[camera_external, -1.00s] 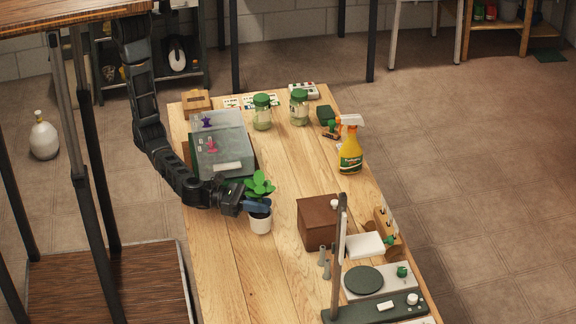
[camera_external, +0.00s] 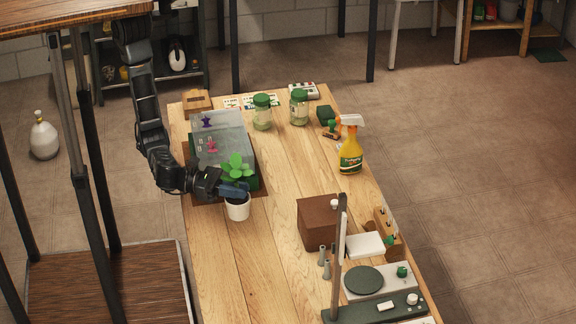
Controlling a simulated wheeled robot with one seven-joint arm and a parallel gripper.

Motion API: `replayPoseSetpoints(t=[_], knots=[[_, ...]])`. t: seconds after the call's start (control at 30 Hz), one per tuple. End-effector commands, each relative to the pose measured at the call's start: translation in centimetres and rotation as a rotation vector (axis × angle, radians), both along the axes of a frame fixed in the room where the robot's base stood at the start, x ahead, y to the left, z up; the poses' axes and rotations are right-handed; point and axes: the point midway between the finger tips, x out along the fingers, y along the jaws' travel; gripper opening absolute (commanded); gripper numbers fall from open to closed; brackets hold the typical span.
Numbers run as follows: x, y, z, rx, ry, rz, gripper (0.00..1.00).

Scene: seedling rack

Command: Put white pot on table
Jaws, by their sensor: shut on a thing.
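The white pot (camera_external: 238,209) holds a green leafy plant (camera_external: 236,170). My gripper (camera_external: 236,192) is shut on the white pot at its upper part, coming from the left. The pot is upright, in front of the clear propagation box. Whether its base touches the surface or hangs a little above it, I cannot tell. The wooden table (camera_external: 270,265) runs under it.
The clear-lidded propagation box (camera_external: 228,150) stands just behind the pot on a brown mat. A brown box (camera_external: 318,222) and a yellow spray bottle (camera_external: 350,155) stand to the right. Glass jars (camera_external: 262,112) stand farther back. The table's near left part is clear.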

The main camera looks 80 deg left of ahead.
Motion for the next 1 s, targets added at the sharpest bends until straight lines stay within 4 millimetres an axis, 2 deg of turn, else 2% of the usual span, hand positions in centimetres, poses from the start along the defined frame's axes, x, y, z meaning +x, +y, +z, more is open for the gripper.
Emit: replayPoseSetpoints(t=[0.03, 0.2, 0.5, 0.77, 1.0], knots=[[-0.1, -1.0, 1.2, -0.005, -0.003, -0.009, 0.0], [-1.4, -4.2, 4.1, -0.005, -0.006, -0.062, 0.0], [-3.4, -8.5, 8.1, -0.002, -0.009, -0.148, 0.0], [-3.9, -10.5, 9.3, 0.0, -0.011, -0.188, 0.0], [-2.5, -10.4, 7.9, -0.001, -0.012, -0.161, 0.0]])
